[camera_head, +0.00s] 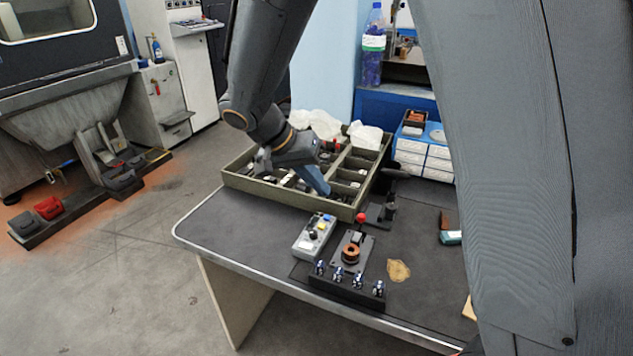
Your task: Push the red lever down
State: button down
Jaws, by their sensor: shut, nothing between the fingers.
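The red lever shows as a small round red knob (361,217) at the left end of a dark mechanism (383,211) on the bench, just in front of the tray's right corner. Its arm is too small and dark to make out clearly. My gripper (325,191) is over the compartment tray, up and to the left of the red knob and apart from it. Its bluish fingers point down and to the right. They are shut with nothing between them.
The green compartment tray (262,195) holds small parts and white cloth. In front stand a grey button box (313,236), a copper coil (351,253) and a black strip with several terminals (346,288). A tan patch (398,270) lies on the dark bench top (222,232), whose left part is clear.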

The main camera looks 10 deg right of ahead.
aim_at(361, 226)
jog(key=s+d+f+p, duration=0.1)
jog(key=d+f+p, duration=0.1)
jog(key=d+f, duration=0.4)
jog(key=shift+d+f, duration=0.3)
jog(key=shift+d, duration=0.1)
jog(key=shift+a, duration=0.25)
